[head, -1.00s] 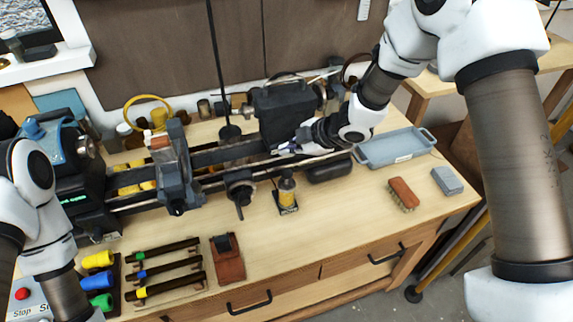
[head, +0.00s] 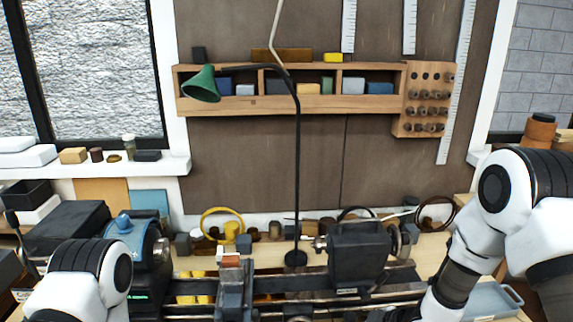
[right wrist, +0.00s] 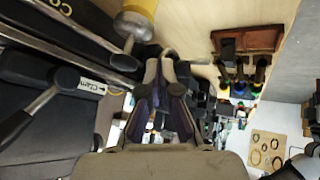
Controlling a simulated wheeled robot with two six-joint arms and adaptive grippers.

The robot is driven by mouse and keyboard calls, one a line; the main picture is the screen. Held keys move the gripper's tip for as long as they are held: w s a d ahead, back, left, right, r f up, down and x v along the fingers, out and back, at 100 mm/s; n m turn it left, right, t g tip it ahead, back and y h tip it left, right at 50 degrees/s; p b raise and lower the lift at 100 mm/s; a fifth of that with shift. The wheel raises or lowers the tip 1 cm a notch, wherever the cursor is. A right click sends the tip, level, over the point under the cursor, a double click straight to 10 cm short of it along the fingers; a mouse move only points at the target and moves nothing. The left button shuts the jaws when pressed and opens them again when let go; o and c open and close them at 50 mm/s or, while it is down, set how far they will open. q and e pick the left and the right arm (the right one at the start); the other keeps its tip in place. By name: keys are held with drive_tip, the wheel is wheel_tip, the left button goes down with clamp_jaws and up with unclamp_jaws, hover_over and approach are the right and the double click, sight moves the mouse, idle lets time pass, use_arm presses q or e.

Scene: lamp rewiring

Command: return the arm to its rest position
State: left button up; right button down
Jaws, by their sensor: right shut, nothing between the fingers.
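My right arm (head: 470,240) comes in from the right in the head view and reaches down past the bottom edge; its gripper does not show there. In the right wrist view my right gripper (right wrist: 165,62) has its fingers together with nothing between them. A lamp with a green shade (head: 202,84) stands behind the lathe on a thin black post.
The lathe (head: 360,255) spans the bench. Behind it are a yellow ring (head: 222,224) and small jars. A wooden shelf (head: 262,104) hangs on the wall. A grey-blue tray (head: 493,300) is at the lower right.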

drive_tip(key=s+d+f+m+g+h, duration=0.2)
drive_tip(key=s+f+m, duration=0.25)
drive_tip(key=s, duration=0.55)
drive_tip(key=s+d+f+m+g+h, duration=0.1)
drive_tip(key=s+d+f+m+g, duration=0.1)
drive_tip(key=s+f+m, duration=0.5)
drive_tip(key=s+d+f+m+g+h, duration=0.2)
drive_tip(key=s+d+f, duration=0.15)
drive_tip(key=s, duration=0.85)
wheel_tip(320, 180, down, 12)
drive_tip(key=b, duration=1.1)
drive_tip(key=shift+s+a+r+h, duration=0.15)
drive_tip(key=shift+a+r+h, duration=0.05)
drive_tip(key=shift+a+h, duration=0.1)
